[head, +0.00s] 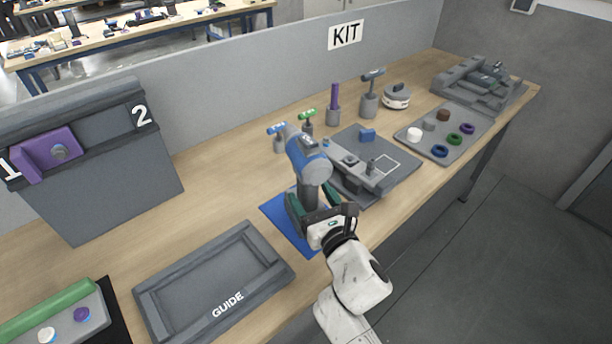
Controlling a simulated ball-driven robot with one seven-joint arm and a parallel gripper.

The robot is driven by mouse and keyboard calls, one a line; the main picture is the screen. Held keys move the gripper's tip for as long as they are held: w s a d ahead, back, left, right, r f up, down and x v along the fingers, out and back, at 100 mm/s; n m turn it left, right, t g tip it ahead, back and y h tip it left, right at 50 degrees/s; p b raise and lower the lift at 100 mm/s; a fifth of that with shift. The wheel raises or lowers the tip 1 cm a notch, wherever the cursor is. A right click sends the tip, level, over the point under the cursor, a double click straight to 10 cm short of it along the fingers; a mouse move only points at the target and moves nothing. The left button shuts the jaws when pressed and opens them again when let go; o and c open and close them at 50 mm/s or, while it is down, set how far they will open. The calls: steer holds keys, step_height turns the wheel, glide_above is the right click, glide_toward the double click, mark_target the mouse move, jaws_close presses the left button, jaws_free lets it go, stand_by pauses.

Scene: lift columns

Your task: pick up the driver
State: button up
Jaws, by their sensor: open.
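The driver (308,157) has a blue, drill-shaped body and a dark grey handle. It stands upright on the bench at the centre of the head view, over a blue mat (281,217). My gripper (313,200) is right at the lower handle, with its dark green fingers on either side of it. The gripper is open. Whether the fingers touch the handle cannot be told. My gripper hides the driver's foot and part of the mat.
A grey fixture plate (405,165) lies right behind the driver. Several tools in holders, including a purple-handled one (334,98), stand along the back wall. A grey GUIDE tray (163,321) is at the front left. A parts tray (411,148) is farther right.

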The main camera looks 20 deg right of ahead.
steer(key=shift+w, duration=1.8)
steer(key=shift+c, duration=0.4)
jaws_close()
steer(key=shift+r, duration=0.2)
